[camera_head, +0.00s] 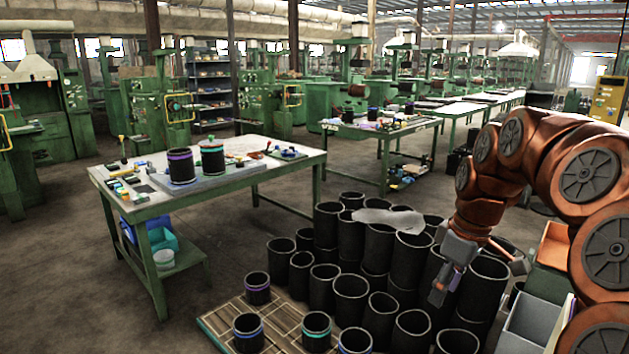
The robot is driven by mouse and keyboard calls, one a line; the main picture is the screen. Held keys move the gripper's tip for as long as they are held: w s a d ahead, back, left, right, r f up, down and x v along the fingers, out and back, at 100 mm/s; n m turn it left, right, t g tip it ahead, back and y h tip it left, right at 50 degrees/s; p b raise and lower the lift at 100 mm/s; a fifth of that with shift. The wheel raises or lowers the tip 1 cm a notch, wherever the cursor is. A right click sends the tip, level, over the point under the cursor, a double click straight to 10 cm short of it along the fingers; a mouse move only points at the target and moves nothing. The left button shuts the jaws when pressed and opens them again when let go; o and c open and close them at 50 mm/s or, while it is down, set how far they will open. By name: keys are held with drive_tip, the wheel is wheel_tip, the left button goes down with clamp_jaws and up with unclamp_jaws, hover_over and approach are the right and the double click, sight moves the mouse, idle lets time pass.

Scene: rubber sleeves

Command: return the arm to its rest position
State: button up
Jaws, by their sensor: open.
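My orange-brown arm (545,150) comes in from the right edge and reaches down toward the black rubber sleeves. My gripper (478,280) hangs at its end over the right part of the sleeve group, with its grey fingers spread apart. I see nothing held between them. Open-topped black sleeves (407,262) stand upright in a dense cluster below and left of the gripper. Whether a finger touches a sleeve cannot be told from this view.
A wooden pallet (225,322) at the front holds several sleeves with coloured bands. A green-legged worktable (240,182) at left carries two banded sleeves (181,166) (212,157) and tools. Grey and orange bins (530,318) (553,245) stand at right, close to my arm. Bare floor lies at left.

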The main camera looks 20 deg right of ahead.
drive_tip(key=s+a+f+g, duration=0.1)
drive_tip(key=s+a+f, duration=0.1)
drive_tip(key=a, duration=0.7)
drive_tip(key=s+a+f+g, duration=0.1)
drive_tip(key=s+a+f, duration=0.15)
drive_tip(key=a, duration=0.65)
drive_tip(key=s+a+f+m, duration=0.2)
drive_tip(key=s+a+f, duration=0.1)
drive_tip(key=s, duration=0.3)
drive_tip(key=s+a+f+m+g+h, duration=0.1)
drive_tip(key=s+a+f+m, duration=0.1)
drive_tip(key=s, duration=0.4)
wheel_tip(320, 180, down, 2)
drive_tip(key=shift+a+p, duration=0.35)
drive_tip(key=shift+a, duration=0.45)
drive_tip(key=shift+c, duration=0.2)
drive_tip(key=shift+c, duration=0.8)
drive_tip(key=shift+a, duration=0.15)
